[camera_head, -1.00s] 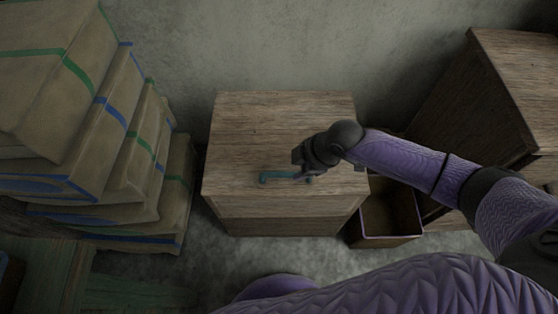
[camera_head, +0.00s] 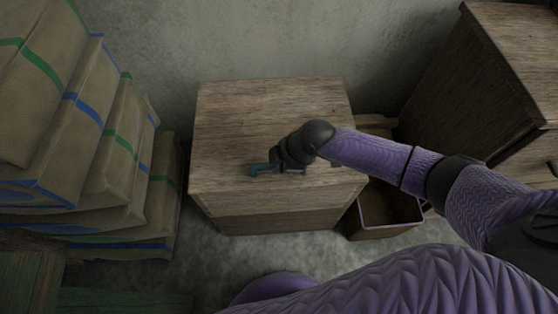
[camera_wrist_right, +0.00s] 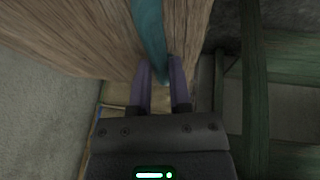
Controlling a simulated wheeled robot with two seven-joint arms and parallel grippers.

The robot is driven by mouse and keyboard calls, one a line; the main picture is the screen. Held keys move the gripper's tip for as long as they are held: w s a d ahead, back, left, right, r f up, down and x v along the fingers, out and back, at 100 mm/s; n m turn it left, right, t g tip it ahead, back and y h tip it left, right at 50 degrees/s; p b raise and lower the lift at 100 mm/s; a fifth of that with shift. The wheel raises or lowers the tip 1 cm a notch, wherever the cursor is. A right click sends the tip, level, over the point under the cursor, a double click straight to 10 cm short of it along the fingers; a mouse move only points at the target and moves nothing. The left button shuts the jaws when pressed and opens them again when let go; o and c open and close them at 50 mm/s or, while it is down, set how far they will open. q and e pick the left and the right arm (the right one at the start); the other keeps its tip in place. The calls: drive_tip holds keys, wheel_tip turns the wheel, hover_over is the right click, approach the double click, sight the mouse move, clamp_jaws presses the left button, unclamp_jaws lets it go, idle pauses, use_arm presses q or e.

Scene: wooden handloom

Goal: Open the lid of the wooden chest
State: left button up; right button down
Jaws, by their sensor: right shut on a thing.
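The wooden chest (camera_head: 278,220) stands against the wall in the middle of the head view. Its brown lid (camera_head: 235,120) lies over the top; I cannot tell whether there is a gap under it. A teal handle (camera_head: 261,169) sits near the lid's front edge. My right gripper (camera_head: 282,170) is at this handle, its arm reaching in from the right. In the right wrist view the handle (camera_wrist_right: 151,35) runs down between the two purple fingers of the gripper (camera_wrist_right: 162,80), which are shut on it. My left gripper is not in view.
Stacked tan bundles with green and blue bands (camera_head: 100,130) stand close to the chest's left. An open box (camera_head: 388,212) sits on the floor at its right, with a larger wooden cabinet (camera_head: 470,75) behind. Bare floor lies in front of the chest.

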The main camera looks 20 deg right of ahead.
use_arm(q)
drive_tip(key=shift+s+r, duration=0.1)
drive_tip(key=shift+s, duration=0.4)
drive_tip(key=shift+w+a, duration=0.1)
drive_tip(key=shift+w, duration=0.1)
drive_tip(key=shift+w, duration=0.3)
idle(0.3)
